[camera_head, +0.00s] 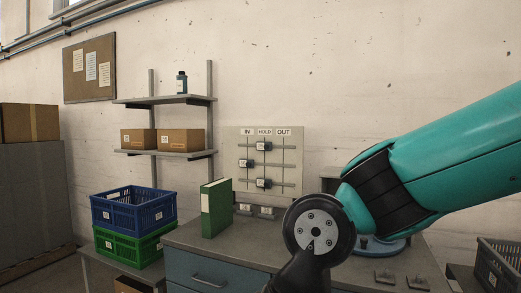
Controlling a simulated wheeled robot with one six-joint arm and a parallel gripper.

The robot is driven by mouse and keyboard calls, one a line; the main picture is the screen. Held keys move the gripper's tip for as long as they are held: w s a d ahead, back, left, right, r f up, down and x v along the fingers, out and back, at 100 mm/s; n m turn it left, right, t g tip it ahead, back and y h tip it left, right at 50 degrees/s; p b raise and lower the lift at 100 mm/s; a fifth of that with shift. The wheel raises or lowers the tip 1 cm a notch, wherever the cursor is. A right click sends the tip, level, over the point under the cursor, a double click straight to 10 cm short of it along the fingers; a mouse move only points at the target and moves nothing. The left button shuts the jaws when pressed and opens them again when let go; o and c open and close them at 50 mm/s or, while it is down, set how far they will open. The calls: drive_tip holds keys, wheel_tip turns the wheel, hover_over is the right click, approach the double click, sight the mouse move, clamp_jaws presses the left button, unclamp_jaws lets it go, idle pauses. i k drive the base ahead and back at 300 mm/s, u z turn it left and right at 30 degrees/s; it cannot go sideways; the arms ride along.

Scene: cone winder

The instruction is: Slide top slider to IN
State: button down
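A pale slider panel (292,158) stands at the wall behind the grey workbench, with IN, HOLD and OUT labels across its top. It has three horizontal rails. The top slider (263,146) sits under HOLD. The middle slider (246,163) sits under IN, at the left. The bottom slider (263,183) sits under HOLD. My teal and black arm reaches in from the right, in front of and below the panel's right side. Its end runs out of the bottom of the picture, so my gripper is not in view.
A green binder (216,208) stands on the workbench (190,236) left of the panel. Small pale labelled items (266,212) lie below the panel. Blue (133,210) and green (133,246) crates are stacked at left. A dark crate (498,265) is at lower right.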

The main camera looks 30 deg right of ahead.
sight(262, 145)
drive_tip(key=u, duration=0.45)
drive_tip(key=i, duration=0.55)
drive_tip(key=u, duration=0.65)
drive_tip(key=i, duration=1.35)
drive_tip(key=z, duration=0.5)
